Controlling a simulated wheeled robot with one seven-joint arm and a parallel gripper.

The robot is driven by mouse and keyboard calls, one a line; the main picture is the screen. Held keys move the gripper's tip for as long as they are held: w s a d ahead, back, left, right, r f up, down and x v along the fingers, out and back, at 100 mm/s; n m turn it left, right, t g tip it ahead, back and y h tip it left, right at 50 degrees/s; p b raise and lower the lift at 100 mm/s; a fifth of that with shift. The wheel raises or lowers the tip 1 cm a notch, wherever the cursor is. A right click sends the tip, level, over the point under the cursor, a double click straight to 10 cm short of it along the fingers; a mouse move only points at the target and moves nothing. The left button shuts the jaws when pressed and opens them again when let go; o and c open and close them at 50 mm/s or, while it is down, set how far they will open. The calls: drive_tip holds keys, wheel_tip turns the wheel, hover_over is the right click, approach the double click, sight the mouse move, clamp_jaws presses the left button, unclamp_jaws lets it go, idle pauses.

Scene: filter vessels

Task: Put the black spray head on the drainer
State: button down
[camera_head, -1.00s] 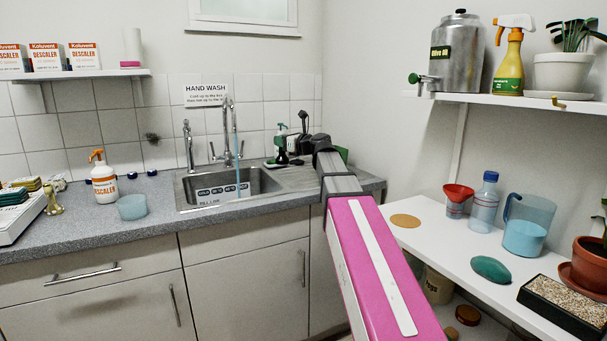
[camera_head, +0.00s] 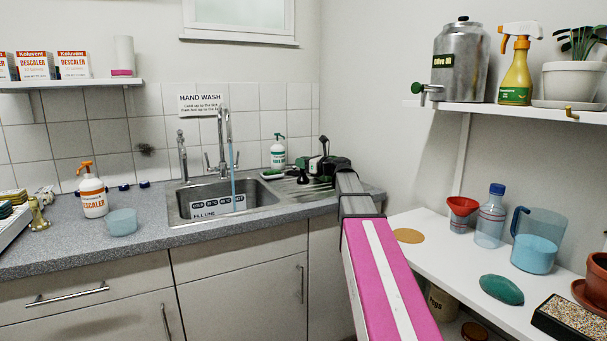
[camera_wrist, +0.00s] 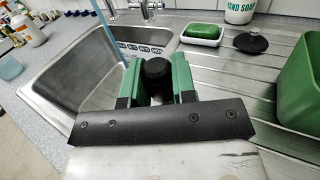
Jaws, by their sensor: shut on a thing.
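My gripper (camera_wrist: 157,84) has green fingers and is shut on the black spray head (camera_wrist: 157,72), whose dark round top shows between them in the wrist view. The drainer (camera_wrist: 224,65) is the grooved metal surface right of the sink, and my gripper is over its sink side. In the head view the drainer (camera_head: 316,193) is partly covered by my arm. The lower part of the spray head is hidden, so I cannot tell whether it touches the metal.
A black knobbed disc (camera_wrist: 251,43) lies on the drainer near a dish of green soap (camera_wrist: 204,32) and a hand soap bottle (camera_wrist: 240,10). A green container (camera_wrist: 300,85) stands close on the right. The sink basin (camera_wrist: 85,75) opens on the left.

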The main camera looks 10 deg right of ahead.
sight(304, 175)
drive_tip(key=shift+d+f, duration=0.1)
drive_tip(key=shift+f, duration=1.95)
drive_tip(key=c, duration=0.9)
unclamp_jaws()
drive_tip(key=shift+f, duration=0.1)
drive_tip(key=v, duration=1.2)
